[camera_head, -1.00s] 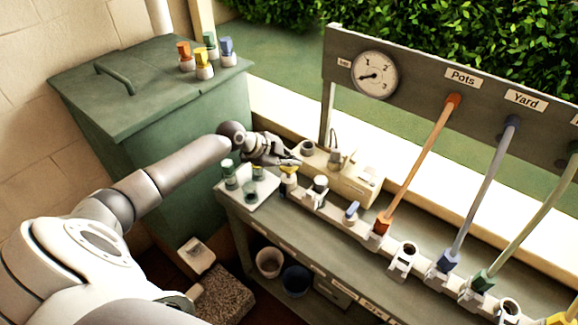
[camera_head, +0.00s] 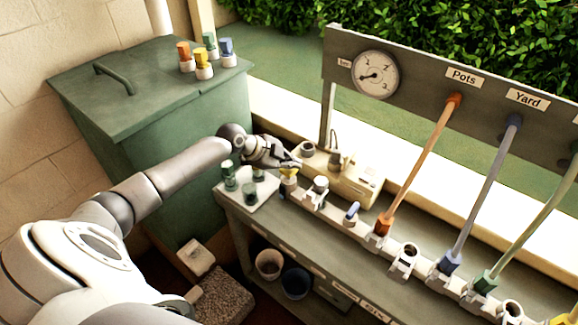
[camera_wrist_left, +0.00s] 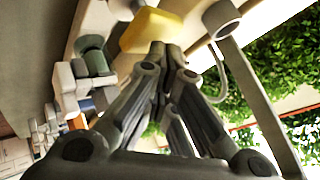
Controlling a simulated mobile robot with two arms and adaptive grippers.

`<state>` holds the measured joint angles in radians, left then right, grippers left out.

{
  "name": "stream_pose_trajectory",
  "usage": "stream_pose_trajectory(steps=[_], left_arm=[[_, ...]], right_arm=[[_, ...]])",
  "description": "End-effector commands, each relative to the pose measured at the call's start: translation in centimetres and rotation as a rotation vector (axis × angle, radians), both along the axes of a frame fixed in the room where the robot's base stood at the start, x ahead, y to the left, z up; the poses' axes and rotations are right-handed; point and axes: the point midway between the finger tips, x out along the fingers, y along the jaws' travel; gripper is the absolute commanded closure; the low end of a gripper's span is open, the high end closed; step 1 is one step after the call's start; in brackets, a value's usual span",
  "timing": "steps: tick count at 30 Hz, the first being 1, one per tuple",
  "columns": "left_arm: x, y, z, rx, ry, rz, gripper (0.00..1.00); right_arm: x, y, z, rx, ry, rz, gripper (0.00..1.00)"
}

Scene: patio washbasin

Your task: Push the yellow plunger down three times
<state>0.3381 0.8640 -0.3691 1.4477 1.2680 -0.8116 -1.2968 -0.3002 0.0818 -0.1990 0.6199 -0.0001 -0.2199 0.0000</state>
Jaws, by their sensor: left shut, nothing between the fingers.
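The yellow plunger (camera_head: 289,174) stands at the left end of the white fitting row on the bench. It shows as a large yellow block (camera_wrist_left: 152,30) in the left wrist view. My left gripper (camera_head: 295,164) is shut and empty, right at the top of the plunger. In the wrist view its closed fingertips (camera_wrist_left: 167,52) overlap the yellow block's lower edge; I cannot tell whether they touch it. The fingers partly hide the plunger's top in the head view. My right gripper is not in view.
A pale tray (camera_head: 262,190) with green-capped pieces sits left of the plunger. A beige unit (camera_head: 350,180) stands behind the row. Coloured hoses rise to a panel with a gauge (camera_head: 375,74). A green bin (camera_head: 150,85) holds small capped fittings on its lid.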

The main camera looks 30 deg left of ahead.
Motion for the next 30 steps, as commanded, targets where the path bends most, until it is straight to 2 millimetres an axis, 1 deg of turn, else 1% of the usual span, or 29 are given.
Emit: stream_pose_trajectory(steps=[22, 30], left_arm=[[-0.09, 0.01, -1.13, 0.001, 0.004, 0.0, 1.0], [-0.09, 0.03, -0.61, 0.001, 0.003, -0.001, 1.0]], right_arm=[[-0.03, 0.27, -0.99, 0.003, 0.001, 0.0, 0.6], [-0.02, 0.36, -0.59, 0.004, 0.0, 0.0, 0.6]])
